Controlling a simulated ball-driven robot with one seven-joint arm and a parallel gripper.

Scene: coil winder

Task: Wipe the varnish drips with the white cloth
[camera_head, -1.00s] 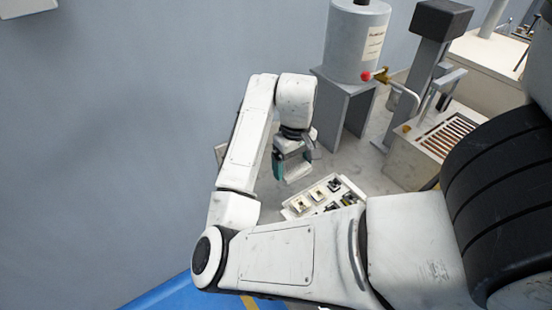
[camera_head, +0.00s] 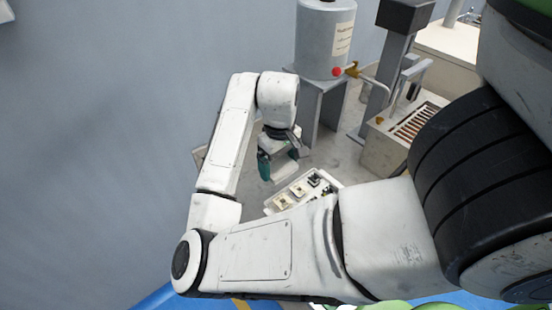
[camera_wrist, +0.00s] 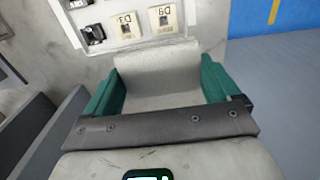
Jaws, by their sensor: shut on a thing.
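My gripper (camera_head: 278,167) is shut on the white cloth (camera_wrist: 158,72). In the wrist view, the cloth is a pale, folded pad between the two green fingers of my gripper (camera_wrist: 160,88). In the head view, the cloth (camera_head: 286,169) shows as a small pale patch at the fingers, above the grey bench (camera_head: 330,160). I cannot tell whether it touches the bench top. I cannot make out any varnish drips in either view.
A white tray (camera_head: 326,191) with labelled parts lies close beside my gripper; it also shows in the wrist view (camera_wrist: 105,12). Behind stands a grey tank (camera_head: 318,45) with a red-knobbed tap (camera_head: 338,71) on a stand (camera_head: 325,98). A slotted box (camera_head: 385,148) stands right.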

